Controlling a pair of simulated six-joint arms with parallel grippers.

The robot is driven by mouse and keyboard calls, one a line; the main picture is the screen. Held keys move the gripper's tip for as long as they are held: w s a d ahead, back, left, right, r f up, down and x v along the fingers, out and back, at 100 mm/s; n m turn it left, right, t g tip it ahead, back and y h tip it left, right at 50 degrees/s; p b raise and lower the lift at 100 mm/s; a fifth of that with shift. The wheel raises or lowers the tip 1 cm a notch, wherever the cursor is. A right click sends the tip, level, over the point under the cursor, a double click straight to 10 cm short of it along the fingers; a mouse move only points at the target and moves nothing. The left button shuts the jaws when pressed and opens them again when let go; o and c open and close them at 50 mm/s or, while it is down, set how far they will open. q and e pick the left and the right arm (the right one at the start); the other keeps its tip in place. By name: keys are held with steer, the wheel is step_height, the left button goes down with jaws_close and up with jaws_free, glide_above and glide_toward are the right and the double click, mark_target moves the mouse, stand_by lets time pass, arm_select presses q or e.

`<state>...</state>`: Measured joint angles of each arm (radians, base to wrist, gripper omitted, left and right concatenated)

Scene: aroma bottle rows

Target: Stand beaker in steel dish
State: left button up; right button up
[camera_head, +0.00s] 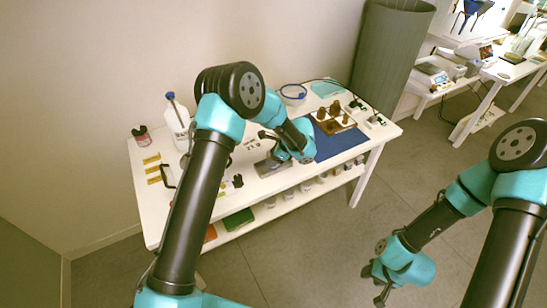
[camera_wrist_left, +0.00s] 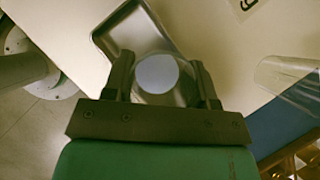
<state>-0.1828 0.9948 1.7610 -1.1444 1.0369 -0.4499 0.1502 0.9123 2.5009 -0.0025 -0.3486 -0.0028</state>
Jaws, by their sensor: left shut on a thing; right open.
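My left gripper (camera_head: 277,155) is over the white table, beside the steel dish (camera_head: 264,169). In the left wrist view my left gripper (camera_wrist_left: 162,83) is shut on a clear round beaker (camera_wrist_left: 157,74), with one finger on each side. The steel dish (camera_wrist_left: 117,32) shows behind the beaker, a shallow tray with rounded corners. The beaker overlaps the dish in that view; I cannot tell whether it touches the dish floor. The beaker is not clear in the head view. My right gripper (camera_head: 378,283) is open and empty, away from the table over the floor.
A clear glass vessel (camera_wrist_left: 290,78) stands right of the gripper. A blue mat (camera_head: 343,144) and a wooden rack (camera_head: 350,123) with brown bottles are at the table's right.

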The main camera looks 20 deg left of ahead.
arm_select(q)
steer(key=shift+f, duration=0.15)
steer(key=o, duration=0.9)
steer(key=shift+o, duration=0.2)
steer(key=v, duration=1.2)
steer(key=shift+r, duration=0.2)
